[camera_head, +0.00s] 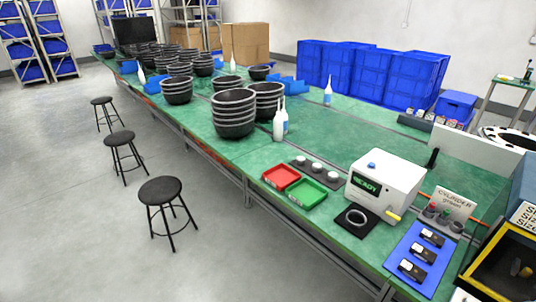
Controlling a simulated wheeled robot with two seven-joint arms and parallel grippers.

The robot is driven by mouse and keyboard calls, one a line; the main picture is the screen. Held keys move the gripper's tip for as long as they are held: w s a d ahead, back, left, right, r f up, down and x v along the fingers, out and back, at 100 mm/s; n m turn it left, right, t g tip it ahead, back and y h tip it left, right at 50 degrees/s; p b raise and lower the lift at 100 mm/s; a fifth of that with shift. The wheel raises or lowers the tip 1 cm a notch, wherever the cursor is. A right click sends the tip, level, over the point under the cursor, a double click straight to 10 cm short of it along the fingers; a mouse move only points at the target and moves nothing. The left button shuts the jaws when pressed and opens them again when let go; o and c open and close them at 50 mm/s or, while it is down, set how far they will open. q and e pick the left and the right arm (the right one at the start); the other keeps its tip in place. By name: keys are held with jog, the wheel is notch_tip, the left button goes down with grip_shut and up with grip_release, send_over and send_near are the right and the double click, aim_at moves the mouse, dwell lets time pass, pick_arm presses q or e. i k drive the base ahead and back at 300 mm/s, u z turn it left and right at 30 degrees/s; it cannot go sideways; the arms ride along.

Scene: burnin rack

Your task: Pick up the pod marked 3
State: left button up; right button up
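Several small black blocks with pale labels lie on a blue mat (397,258) at the lower right of the green table. They are the upper block (432,238), the middle block (423,253) and the lower block (411,270). They look like pods, but their marks are too small to read, so I cannot tell which is marked 3. Neither of my grippers can be made out in the head view.
A white machine (391,187) with a green screen stands left of the mat. Red (281,176) and green (307,193) trays lie further left. A yellow-edged black box (503,262) is at the right edge. Stacked black bowls (234,113) stand further back. Stools (160,190) stand on the floor.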

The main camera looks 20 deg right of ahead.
aim_at(300, 160)
jog(key=i, duration=0.8)
jog(key=z, duration=0.95)
jog(key=i, duration=0.65)
jog(key=z, duration=0.65)
